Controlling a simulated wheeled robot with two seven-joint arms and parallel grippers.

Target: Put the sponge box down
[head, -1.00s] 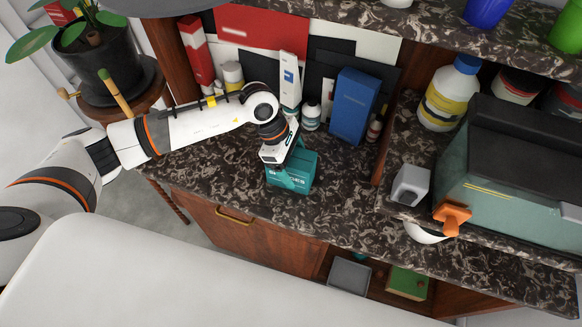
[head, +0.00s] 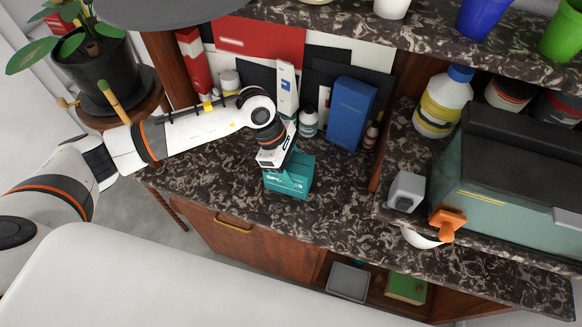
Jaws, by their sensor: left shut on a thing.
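The teal sponge box (head: 291,182) is at the middle of the dark marbled counter, near its front edge. It looks upright and seems to touch or nearly touch the counter; I cannot tell which. My left gripper (head: 279,160) comes down on the box's top from the left and is shut on it. Its fingers are mostly hidden by the wrist and the box. My right gripper is not in the view.
Behind the box stand a white carton (head: 286,89), a small bottle (head: 308,121) and a blue box (head: 351,112). A grey-green appliance (head: 515,195) and a grey cup (head: 406,191) are on the right. The marbled counter (head: 325,205) is clear right of the sponge box.

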